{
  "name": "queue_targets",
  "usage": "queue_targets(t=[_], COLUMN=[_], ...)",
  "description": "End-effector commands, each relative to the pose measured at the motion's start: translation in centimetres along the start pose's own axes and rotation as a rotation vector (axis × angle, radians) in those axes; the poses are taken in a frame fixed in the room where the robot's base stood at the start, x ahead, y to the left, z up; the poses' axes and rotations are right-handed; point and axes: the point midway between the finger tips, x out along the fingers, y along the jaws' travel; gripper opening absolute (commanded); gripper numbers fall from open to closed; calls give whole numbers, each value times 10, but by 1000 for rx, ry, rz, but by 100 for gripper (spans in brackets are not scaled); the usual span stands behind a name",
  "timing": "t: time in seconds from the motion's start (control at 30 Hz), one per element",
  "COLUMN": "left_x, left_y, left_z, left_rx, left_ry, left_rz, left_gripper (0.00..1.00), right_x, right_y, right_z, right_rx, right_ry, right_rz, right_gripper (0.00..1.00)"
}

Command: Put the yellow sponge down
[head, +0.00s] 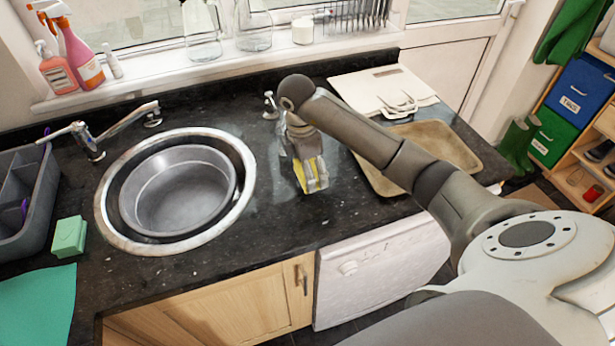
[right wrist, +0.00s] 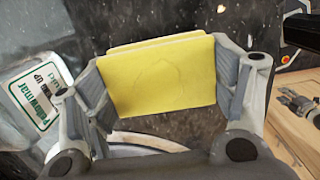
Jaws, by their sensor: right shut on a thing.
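The yellow sponge (head: 304,175) is between the fingers of my right gripper (head: 311,181), over the dark speckled worktop right of the round sink. In the right wrist view the sponge (right wrist: 158,75) fills the space between the two fingers of the right gripper (right wrist: 160,85), which touch it at both sides. Whether its underside touches the worktop, I cannot tell.
The sink (head: 180,190) with a metal bowl is left of the sponge. A brown tray (head: 440,146) lies to the right, and a white board (head: 375,88) behind it. A green sponge (head: 69,237) and grey caddy (head: 22,200) are far left. Bare worktop (head: 275,225) lies in front.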

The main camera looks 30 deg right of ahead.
Motion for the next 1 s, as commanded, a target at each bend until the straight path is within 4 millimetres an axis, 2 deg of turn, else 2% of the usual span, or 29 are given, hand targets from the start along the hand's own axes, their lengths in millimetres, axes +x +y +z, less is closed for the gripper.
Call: queue_targets(t=[0.17, 0.3, 0.43, 0.8, 0.83, 1.0], left_x=[-4, -18, -22, -17, -18, -18], left_y=[0, 0, 0, 3, 3, 3], left_z=[-1, -2, -2, -3, -3, -3], left_rx=[-1, -1, -1, -3, -3, -2], left_ry=[0, 0, 0, 1, 1, 1], left_rz=[0, 0, 0, 4, 4, 4], left_gripper=[40, 40, 40, 40, 40, 40], right_x=[7, 24, 36, 43, 43, 42], right_y=[6, 6, 7, 8, 8, 7], right_z=[-4, -6, -8, -9, -9, -8], right_rx=[-2, -1, -2, -2, -2, -2], right_ry=[1, -1, 0, 0, 0, 0], right_rz=[-1, -4, 0, 2, 2, 2], right_gripper=[59, 59, 59, 59, 79, 99])
